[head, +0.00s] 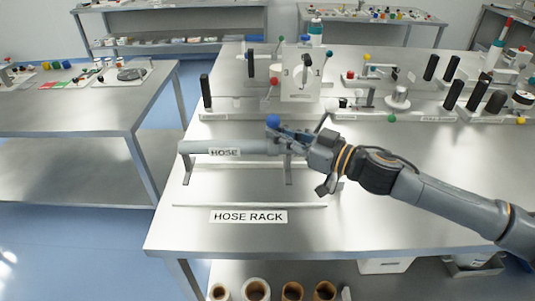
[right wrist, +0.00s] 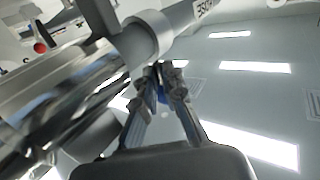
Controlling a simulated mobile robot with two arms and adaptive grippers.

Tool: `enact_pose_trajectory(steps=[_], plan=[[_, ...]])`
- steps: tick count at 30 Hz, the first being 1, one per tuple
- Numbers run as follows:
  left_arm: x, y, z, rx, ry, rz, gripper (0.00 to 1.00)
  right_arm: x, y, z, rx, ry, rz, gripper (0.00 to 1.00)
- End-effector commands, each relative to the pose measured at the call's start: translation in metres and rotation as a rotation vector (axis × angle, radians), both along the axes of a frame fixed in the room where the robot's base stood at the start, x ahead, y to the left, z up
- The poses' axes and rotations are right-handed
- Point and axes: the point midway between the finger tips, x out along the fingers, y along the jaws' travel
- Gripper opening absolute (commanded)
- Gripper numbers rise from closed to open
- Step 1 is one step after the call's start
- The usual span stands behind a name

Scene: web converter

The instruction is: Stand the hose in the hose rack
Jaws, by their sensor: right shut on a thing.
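The grey hose (head: 200,148), a thick tube labelled HOSE, lies level across the left front of the table in the head view. It also shows in the right wrist view (right wrist: 180,20), with a wider collar. My right gripper (head: 283,137) is shut on the hose near its right end; the fingers (right wrist: 163,80) hide part of the grip. The hose rack (head: 289,172) has thin grey legs below the hose, and a HOSE RACK label (head: 248,216) lies in front. I cannot tell whether the hose touches the rack. My left gripper is not in view.
A white upright panel (head: 300,85) and a row of machine parts with dark handles (head: 452,95) stand behind on the table. A blue ball knob (head: 273,120) is close to the gripper. The front right tabletop (head: 400,235) is clear. Cardboard rolls (head: 256,289) sit below.

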Motion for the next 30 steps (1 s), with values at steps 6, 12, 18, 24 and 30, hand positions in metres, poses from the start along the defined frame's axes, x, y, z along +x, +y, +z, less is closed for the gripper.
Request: enact_pose_trajectory(steps=[6,12,18,24,30], plan=[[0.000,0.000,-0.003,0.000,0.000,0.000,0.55,0.017,0.018,-0.029,0.002,-0.002,0.000,0.00],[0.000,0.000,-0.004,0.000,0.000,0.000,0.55,0.023,0.024,-0.041,0.002,0.000,0.001,0.00],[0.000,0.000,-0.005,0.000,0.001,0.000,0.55,0.025,0.026,-0.068,0.002,0.002,-0.001,0.00],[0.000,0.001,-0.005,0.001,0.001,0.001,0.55,0.025,0.026,-0.074,0.002,-0.003,0.001,0.00],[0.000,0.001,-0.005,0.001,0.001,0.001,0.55,0.025,0.026,-0.075,0.002,-0.001,0.000,0.00]])
